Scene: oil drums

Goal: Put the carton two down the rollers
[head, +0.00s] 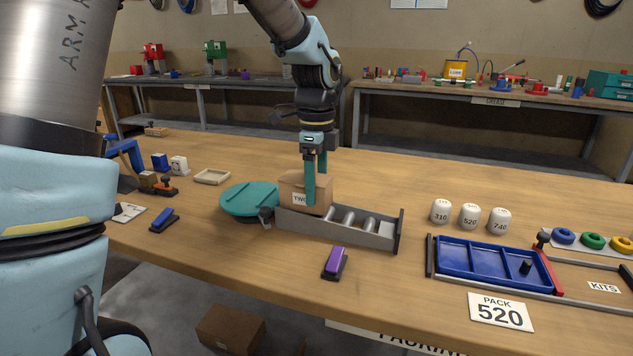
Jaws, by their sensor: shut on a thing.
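The carton two (291,190) is a brown box with a white label reading "TWO". It is at the left end of the roller track (347,236), a grey metal channel with several silver rollers. The track's right end has an upright end plate. My gripper (316,183) points straight down and its teal fingers are shut on the carton. The near finger covers part of the carton's front. The track's side wall hides the carton's underside, so I cannot tell whether it touches the rollers.
A teal round turntable (248,199) is just left of the track. A purple block on a dark base (334,262) lies in front. White numbered canisters (469,216) and a blue tray (480,262) are to the right. Bare table lies behind the track.

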